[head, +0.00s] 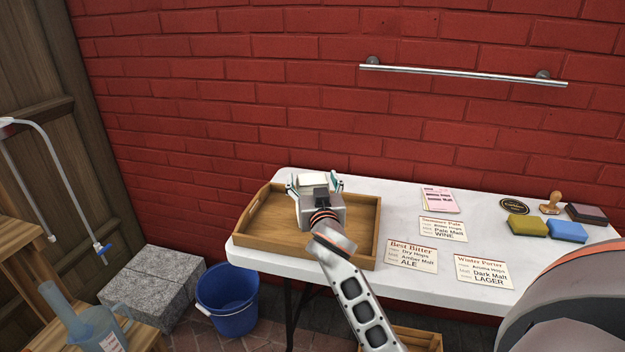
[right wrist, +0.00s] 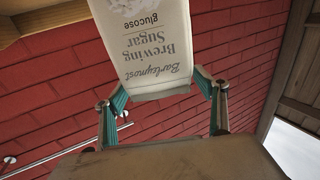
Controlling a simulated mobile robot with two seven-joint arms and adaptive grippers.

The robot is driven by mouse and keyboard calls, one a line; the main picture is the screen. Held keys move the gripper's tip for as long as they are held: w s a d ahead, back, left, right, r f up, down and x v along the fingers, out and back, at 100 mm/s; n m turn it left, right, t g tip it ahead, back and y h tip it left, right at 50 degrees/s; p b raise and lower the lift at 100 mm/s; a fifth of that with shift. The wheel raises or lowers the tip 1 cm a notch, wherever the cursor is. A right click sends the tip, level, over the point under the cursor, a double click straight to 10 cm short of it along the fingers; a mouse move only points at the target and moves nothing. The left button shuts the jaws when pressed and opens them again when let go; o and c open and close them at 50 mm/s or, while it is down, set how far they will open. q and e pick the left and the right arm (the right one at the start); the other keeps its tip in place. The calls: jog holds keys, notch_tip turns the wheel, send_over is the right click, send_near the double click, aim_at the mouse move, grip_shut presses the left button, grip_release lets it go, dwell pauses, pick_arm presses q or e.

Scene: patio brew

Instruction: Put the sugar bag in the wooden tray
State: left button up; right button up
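The sugar bag (right wrist: 150,50) is white, with "Barleymost Brewing Sugar" printed on it, and it fills the upper middle of the right wrist view. In the head view only its pale top (head: 316,184) shows. My right gripper (head: 315,182) has its teal fingers against both sides of the bag; the fingers also show in the right wrist view (right wrist: 161,83). The wooden tray (head: 368,239) is on the white table, and gripper and bag appear over its inside. The gripper hides the bag's lower end, so I cannot tell whether it touches the tray floor. My left gripper is out of view.
On the white table (head: 400,200) right of the tray lie recipe cards (head: 411,255), a pink pad (head: 440,199), a yellow sponge (head: 527,225), a blue sponge (head: 567,231) and a stamp (head: 551,203). A blue bucket (head: 228,305) stands on the floor. A metal rail (head: 460,75) crosses the brick wall.

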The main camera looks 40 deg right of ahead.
dwell(0.3)
jog(key=v, duration=1.2)
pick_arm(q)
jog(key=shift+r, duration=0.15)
